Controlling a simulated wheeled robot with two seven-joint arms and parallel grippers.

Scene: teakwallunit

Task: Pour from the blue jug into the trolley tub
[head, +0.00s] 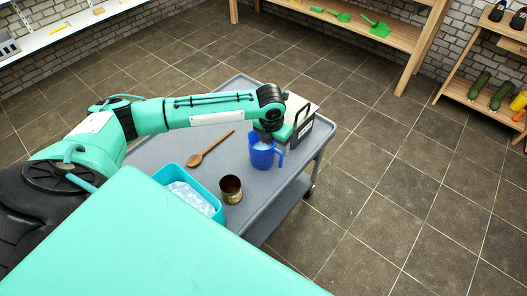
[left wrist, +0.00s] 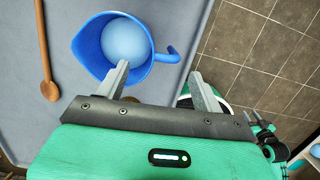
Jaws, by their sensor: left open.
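The blue jug (head: 261,157) stands upright on the grey trolley (head: 226,135), with pale blue contents showing inside. In the left wrist view the jug (left wrist: 84,44) is seen from above, its handle (left wrist: 168,55) pointing right. My left gripper (head: 271,134) is at the jug, its fingers mostly hidden in the head view. In the left wrist view the gripper (left wrist: 159,72) is open, one finger over the jug's near rim and the other beyond the handle; contact cannot be told. The turquoise tub (head: 217,212) holds pale, bluish-white contents at the trolley's near left.
A brown metal can (head: 231,190) stands between the tub and the jug. A wooden spoon (head: 210,148) lies on the trolley behind them. A pale thing with a dark frame (head: 304,129) is beside the gripper. Wooden shelves line the walls; the tiled floor right of the trolley is clear.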

